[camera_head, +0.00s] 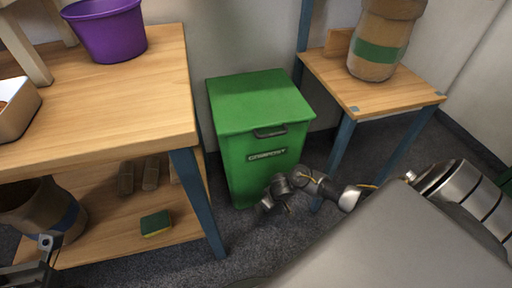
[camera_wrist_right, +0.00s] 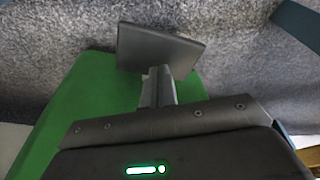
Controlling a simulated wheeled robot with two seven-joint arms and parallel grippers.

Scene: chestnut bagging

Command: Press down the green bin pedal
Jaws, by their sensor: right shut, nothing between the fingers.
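The green bin (camera_head: 262,120), labelled COMPOST, stands on the floor between two tables with its lid closed. It also shows as a green surface in the right wrist view (camera_wrist_right: 75,105). A dark flat plate, apparently the pedal (camera_wrist_right: 160,47), juts out over the carpet there. In the head view my arm hides the pedal. My right gripper (camera_head: 277,198) is low at the front of the bin, shut and empty. Its fingers (camera_wrist_right: 158,86) point toward the pedal and overlap its near edge in the picture; I cannot tell whether they touch. My left gripper (camera_head: 38,268) shows only partly at the lower left.
A wooden table (camera_head: 120,105) with a purple bucket (camera_head: 105,32) and a lower shelf stands left of the bin. Blue legs flank the bin. Grey carpet (camera_head: 265,245) lies open in front.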

